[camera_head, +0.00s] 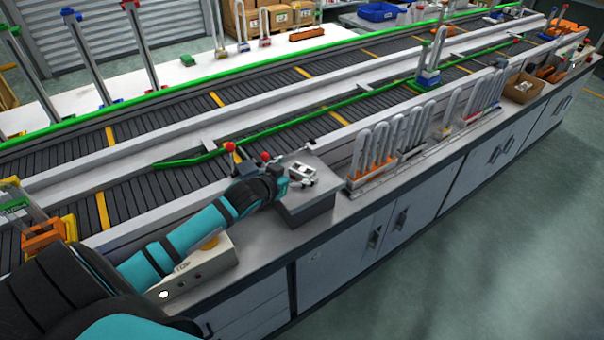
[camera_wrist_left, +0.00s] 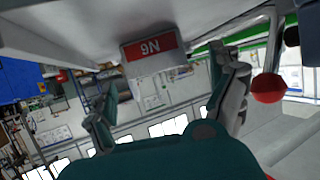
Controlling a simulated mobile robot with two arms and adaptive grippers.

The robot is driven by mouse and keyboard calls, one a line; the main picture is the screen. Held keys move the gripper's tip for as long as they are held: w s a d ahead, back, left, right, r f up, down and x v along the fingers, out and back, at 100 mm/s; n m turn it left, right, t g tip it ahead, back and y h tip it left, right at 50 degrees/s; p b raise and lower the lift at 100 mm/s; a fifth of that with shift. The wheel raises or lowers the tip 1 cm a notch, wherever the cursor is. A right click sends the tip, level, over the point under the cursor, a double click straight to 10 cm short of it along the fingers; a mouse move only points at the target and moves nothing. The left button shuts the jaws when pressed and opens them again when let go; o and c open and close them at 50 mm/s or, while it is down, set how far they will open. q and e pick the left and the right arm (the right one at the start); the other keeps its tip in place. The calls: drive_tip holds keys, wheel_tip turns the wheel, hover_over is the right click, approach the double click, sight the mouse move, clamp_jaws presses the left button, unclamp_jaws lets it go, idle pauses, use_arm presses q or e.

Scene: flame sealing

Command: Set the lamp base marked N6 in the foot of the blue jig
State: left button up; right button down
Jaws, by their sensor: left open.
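The lamp base marked N6 (camera_wrist_left: 152,56) shows in the left wrist view as a pale block with a red label, its lettering upside down. It lies ahead of and between the two spread fingers of my left gripper (camera_wrist_left: 168,82), with no clear contact. In the head view my left gripper (camera_head: 302,173) is open over a grey block (camera_head: 306,207) on the bench; I cannot tell the lamp base from the fingers there. My right gripper is not in view.
Red-topped knobs (camera_head: 229,146) stand behind my left wrist. A rack of glass U-tubes (camera_head: 378,155) stands close to the right of the block. A green rail (camera_head: 335,110) runs along the conveyor. An orange jig (camera_head: 44,236) is at the far left.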

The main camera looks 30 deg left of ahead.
sight(302, 169)
use_arm(q)
drive_tip(key=x, duration=0.3)
drive_tip(key=shift+w+d, duration=0.1)
drive_tip(key=shift+w, duration=0.15)
drive_tip(key=shift+w+f, duration=0.1)
drive_tip(key=c, duration=1.4)
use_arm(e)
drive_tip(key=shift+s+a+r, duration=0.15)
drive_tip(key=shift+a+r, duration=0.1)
